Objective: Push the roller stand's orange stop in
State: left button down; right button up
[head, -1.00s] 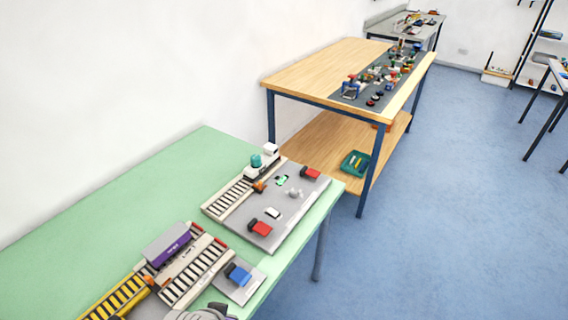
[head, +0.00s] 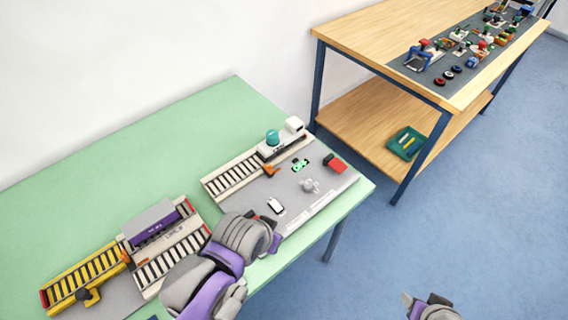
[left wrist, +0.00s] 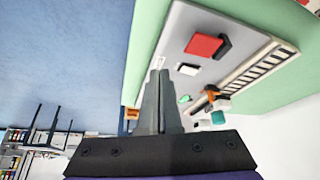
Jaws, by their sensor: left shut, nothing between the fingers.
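A white roller stand (head: 232,179) with dark rollers lies on the grey board on the green table. In the left wrist view the orange piece (left wrist: 212,91) is right of the fingers, beside the rollers (left wrist: 255,66). My left gripper (left wrist: 160,74) is shut and empty, apart from the orange piece. In the head view my left arm hides the board's near corner, and its fingers are not clear.
A yellow roller track (head: 83,279) and a purple wagon (head: 152,222) stand at left. A white car (head: 276,207), a green piece (head: 300,165) and a red block (head: 335,163) sit on the board. A wooden bench (head: 375,40) stands behind; floor is free at right.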

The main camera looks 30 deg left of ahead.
pick_arm(q)
jog(key=w+r+m+g+y+b, duration=0.1)
jog(key=w+m+y+b, duration=0.2)
jog(key=w+y, duration=0.5)
jog(key=w+m, duration=0.1)
jog(key=w, duration=0.7)
jog(key=shift+w+d+r+m+g+y, duration=0.2)
jog(key=shift+w+m+g+y, duration=0.1)
jog(key=shift+w+g+y, duration=0.1)
send_near(272, 169)
notch_tip(272, 169, down, 3)
jog(key=shift+s+f, duration=0.1)
jog(key=shift+f, duration=0.15)
jog(key=a, duration=0.1)
jog(key=w+a, duration=0.1)
jog(key=a, duration=0.1)
jog(key=shift+w+a+f, duration=0.1)
jog(key=shift+w+f, duration=0.05)
jog(key=shift+f, duration=0.05)
jog(key=shift+w+a, duration=0.25)
jog(key=shift+a, duration=0.2)
